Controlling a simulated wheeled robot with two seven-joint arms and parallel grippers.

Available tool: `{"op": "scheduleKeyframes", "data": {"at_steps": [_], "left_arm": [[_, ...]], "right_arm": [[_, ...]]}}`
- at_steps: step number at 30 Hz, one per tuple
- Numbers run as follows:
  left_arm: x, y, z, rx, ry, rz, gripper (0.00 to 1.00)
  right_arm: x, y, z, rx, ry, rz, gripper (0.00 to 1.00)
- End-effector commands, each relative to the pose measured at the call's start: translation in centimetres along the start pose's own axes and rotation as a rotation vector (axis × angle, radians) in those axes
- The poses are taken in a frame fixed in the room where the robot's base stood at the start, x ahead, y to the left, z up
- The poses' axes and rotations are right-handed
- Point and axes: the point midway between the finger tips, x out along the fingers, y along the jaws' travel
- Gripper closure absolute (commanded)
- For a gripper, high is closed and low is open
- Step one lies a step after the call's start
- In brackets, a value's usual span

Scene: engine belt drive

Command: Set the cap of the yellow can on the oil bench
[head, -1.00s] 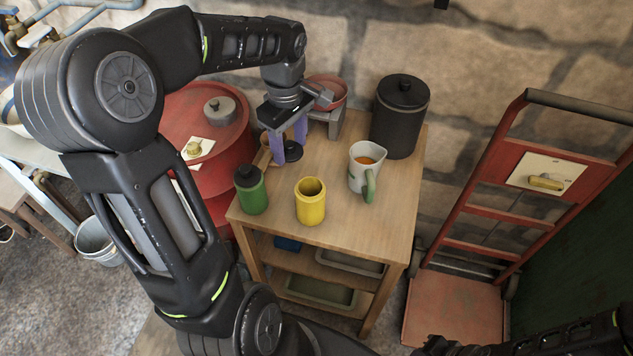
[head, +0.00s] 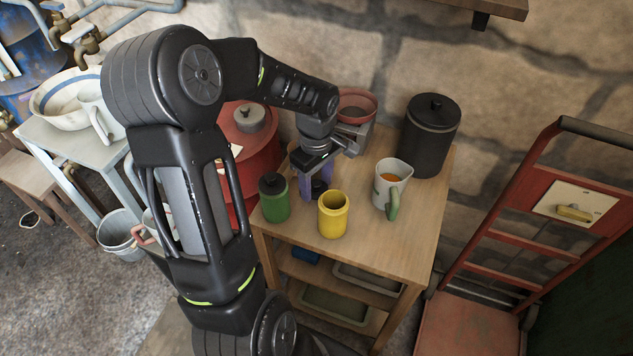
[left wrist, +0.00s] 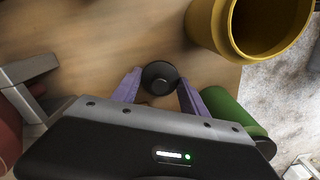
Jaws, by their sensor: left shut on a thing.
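The yellow can (head: 332,216) stands upright and uncapped at the front of the wooden oil bench (head: 385,238); its open mouth also shows in the left wrist view (left wrist: 228,25). My left gripper (head: 318,188) is just behind the can. Its purple fingers are shut on a small round black cap (left wrist: 160,78), which shows dark between them in the head view (head: 319,186). I cannot tell whether the cap touches the bench top. A green can (head: 275,200) with a black top stands left of the yellow can. My right gripper is not in view.
A white jug (head: 391,182) with orange contents stands right of the yellow can. A black canister (head: 430,136) and a red bowl (head: 357,104) on a grey stand are at the back. Bare bench top lies around the jug. A red hand truck (head: 499,248) stands at the right.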

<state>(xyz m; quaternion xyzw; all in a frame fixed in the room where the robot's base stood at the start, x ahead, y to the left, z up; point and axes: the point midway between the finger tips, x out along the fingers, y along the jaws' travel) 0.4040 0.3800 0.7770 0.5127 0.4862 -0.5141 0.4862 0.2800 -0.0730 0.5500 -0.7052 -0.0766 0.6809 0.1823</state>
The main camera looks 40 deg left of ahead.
Motion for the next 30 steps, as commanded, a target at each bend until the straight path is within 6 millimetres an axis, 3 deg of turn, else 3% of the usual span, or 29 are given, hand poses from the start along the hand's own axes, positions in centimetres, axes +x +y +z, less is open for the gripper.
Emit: {"op": "scheduleKeyframes", "data": {"at_steps": [11, 12, 19, 30], "left_arm": [[0.52, 0.04, 0.01, 0.001, 0.001, 0.001, 0.86], [0.35, 0.04, 0.01, 0.000, 0.001, 0.001, 0.46], [0.32, 0.03, 0.00, 0.000, 0.001, 0.001, 0.28], [-0.23, 0.02, -0.02, 0.000, 0.001, 0.001, 0.27]], "right_arm": [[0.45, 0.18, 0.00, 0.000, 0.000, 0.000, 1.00], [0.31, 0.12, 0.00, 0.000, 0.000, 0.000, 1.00], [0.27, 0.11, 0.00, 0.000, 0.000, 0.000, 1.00], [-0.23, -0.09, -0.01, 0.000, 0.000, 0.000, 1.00]]}}
